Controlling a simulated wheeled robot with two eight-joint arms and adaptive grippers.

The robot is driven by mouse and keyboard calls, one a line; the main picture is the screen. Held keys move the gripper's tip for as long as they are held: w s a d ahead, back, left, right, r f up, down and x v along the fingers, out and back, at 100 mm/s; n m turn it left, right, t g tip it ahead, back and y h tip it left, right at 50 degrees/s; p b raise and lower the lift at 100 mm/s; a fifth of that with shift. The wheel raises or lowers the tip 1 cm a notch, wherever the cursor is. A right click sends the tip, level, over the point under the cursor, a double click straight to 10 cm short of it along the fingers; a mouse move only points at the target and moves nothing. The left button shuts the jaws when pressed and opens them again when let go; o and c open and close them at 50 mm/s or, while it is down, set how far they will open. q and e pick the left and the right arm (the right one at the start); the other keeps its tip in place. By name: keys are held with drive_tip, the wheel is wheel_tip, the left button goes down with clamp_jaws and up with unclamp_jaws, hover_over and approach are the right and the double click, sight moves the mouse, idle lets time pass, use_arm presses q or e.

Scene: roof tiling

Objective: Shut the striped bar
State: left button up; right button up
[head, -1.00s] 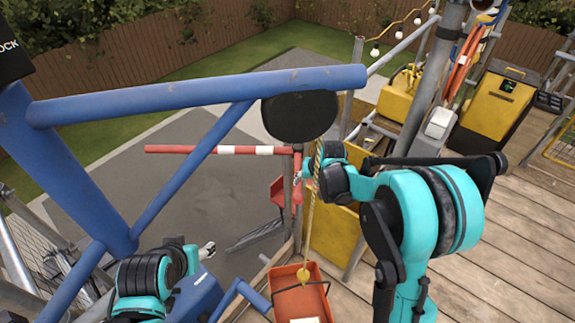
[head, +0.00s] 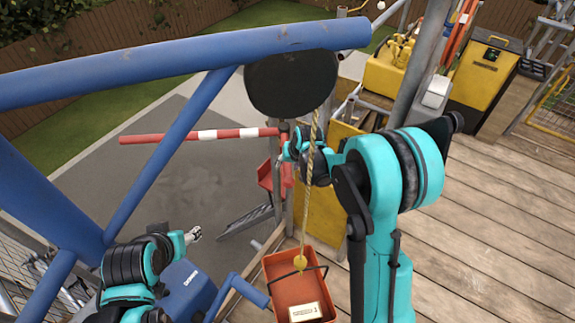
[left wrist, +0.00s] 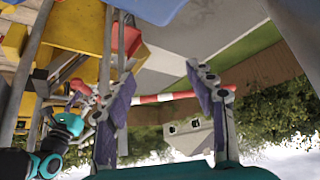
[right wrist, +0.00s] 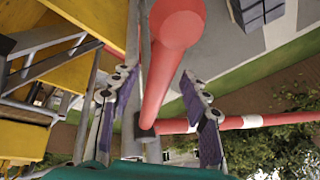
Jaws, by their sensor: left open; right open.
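The red-and-white striped bar (head: 165,137) stands out sideways, roughly level, from a red post at its right end. My right gripper (head: 289,150) is at that post end, partly hidden by my own arm. In the right wrist view the open fingers (right wrist: 155,82) stand on either side of a red part (right wrist: 160,85), with the striped bar (right wrist: 244,122) running off to the right; contact cannot be told. My left gripper (head: 194,235) is open and empty, below the bar in the head view. The left wrist view shows its fingers (left wrist: 162,80) with the bar (left wrist: 150,99) farther off.
A blue beam (head: 180,62) crosses above the bar, with a dark round disc (head: 291,84) under its end. A rope (head: 310,150) hangs down to an orange tub (head: 283,290) holding a pale block (head: 305,311). Plank flooring (head: 480,220) lies open at right.

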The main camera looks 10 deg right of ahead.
drive_tip(key=shift+c, duration=0.3)
clamp_jaws()
drive_tip(key=w+d+n+g+y+b, duration=0.1)
drive_tip(key=w+d+n, duration=0.1)
drive_tip(key=d+n, duration=0.3)
drive_tip(key=w+d+n+g+y+b, duration=0.1)
drive_tip(key=d+n, duration=0.4)
drive_tip(key=d, duration=0.5)
drive_tip(key=shift+w+d+n+g+y+b, duration=0.25)
drive_tip(key=shift+w+n+g+y+b, duration=0.25)
drive_tip(key=shift+w, duration=0.75)
drive_tip(key=shift+r, duration=0.1)
